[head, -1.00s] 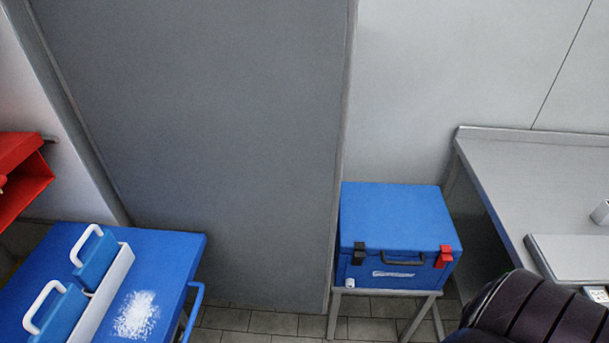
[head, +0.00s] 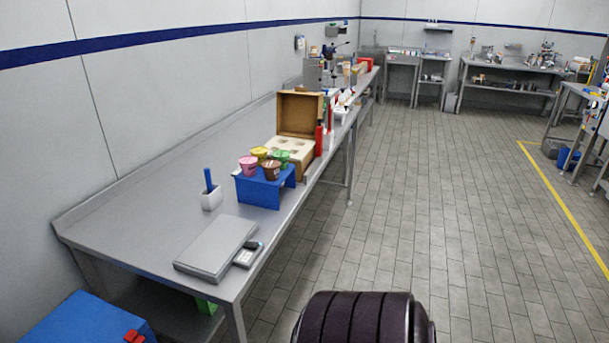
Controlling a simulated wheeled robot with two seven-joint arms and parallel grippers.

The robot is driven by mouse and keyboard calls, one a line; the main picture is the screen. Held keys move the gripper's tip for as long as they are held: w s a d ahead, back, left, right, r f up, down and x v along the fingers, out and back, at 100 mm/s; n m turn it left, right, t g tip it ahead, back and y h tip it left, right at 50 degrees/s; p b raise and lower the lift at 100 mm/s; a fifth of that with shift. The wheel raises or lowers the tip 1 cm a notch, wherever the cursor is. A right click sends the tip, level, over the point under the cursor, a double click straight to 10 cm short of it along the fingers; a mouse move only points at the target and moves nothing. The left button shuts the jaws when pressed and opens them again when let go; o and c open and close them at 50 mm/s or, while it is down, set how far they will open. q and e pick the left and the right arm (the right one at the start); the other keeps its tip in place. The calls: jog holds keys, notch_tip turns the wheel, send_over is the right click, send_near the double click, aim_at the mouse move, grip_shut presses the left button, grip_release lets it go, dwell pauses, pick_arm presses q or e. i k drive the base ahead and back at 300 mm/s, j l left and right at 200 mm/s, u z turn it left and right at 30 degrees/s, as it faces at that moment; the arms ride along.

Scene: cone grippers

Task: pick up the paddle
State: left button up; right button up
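A blue upright handle (head: 209,181) stands in a small white holder (head: 211,199) on the near part of the long steel bench. It may be the paddle, but its lower end is hidden in the holder and I cannot tell. Neither of my grippers shows in the head view. A dark ribbed part at the bottom middle looks like part of my arm.
The steel bench (head: 130,210) runs along the left wall. On it are a flat grey scale (head: 217,247), a blue stand (head: 264,190) with several coloured tubs, and an open brown case (head: 299,115). A blue box (head: 85,322) is lower left. The tiled floor (head: 430,190) at right is clear.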

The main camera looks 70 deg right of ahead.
aim_at(208, 179)
jog(key=z, duration=1.75)
jog(key=u, duration=2.8)
jog(key=z, duration=2.7)
jog(key=l+u, duration=0.2)
jog(key=u, duration=0.25)
jog(key=i+l+u, duration=0.1)
jog(key=l+u, duration=0.15)
jog(key=u, duration=0.2)
jog(key=l+u, duration=0.2)
jog(key=u, duration=0.25)
